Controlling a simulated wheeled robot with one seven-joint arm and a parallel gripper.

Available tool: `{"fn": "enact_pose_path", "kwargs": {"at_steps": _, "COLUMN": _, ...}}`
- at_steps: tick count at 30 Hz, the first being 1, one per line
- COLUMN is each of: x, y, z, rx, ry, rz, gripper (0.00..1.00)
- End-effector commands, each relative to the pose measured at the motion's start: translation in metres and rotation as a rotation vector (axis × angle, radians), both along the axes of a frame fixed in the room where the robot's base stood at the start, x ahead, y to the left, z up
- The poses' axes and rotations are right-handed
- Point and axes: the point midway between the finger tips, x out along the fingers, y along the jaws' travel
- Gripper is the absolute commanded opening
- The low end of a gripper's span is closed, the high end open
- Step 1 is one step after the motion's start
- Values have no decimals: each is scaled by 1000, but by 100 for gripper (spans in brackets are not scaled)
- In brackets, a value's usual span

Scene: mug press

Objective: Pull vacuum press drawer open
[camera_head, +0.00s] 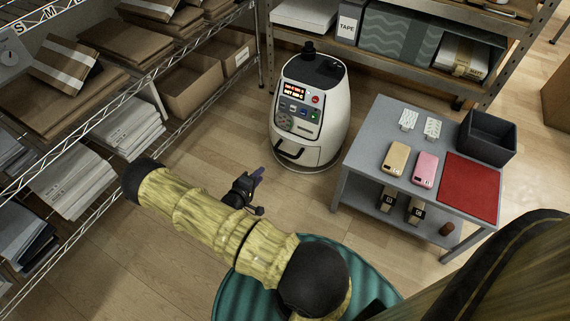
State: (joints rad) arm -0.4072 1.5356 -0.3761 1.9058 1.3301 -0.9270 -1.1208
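The vacuum press (335,130) is a white rounded machine with a black top and a panel of red readout and coloured buttons. It stands on the wood floor at upper centre. Its drawer (311,155) is low on the front, with a black bar handle (290,152). The drawer looks shut.
A grey table (367,163) at right bears a tan phone case (396,158), a pink one (426,169), a red mat (470,187) and a dark bin (487,137). Wire shelves (118,110) with boxes line the left. Floor before the press is clear.

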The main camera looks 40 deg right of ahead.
Motion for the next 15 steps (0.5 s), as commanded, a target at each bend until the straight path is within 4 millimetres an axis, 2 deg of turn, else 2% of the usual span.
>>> {"fn": "enact_pose_path", "kwargs": {"at_steps": 1, "x": -4, "y": -4, "z": -17, "rx": -48, "ry": 11, "rz": 7, "gripper": 32}}
{"fn": "enact_pose_path", "kwargs": {"at_steps": 3, "x": -8, "y": -8, "z": -22, "rx": -96, "ry": 20, "rz": 12, "gripper": 32}}
{"fn": "enact_pose_path", "kwargs": {"at_steps": 15, "x": -10, "y": -11, "z": -21, "rx": -124, "ry": 26, "rz": 11, "gripper": 32}}
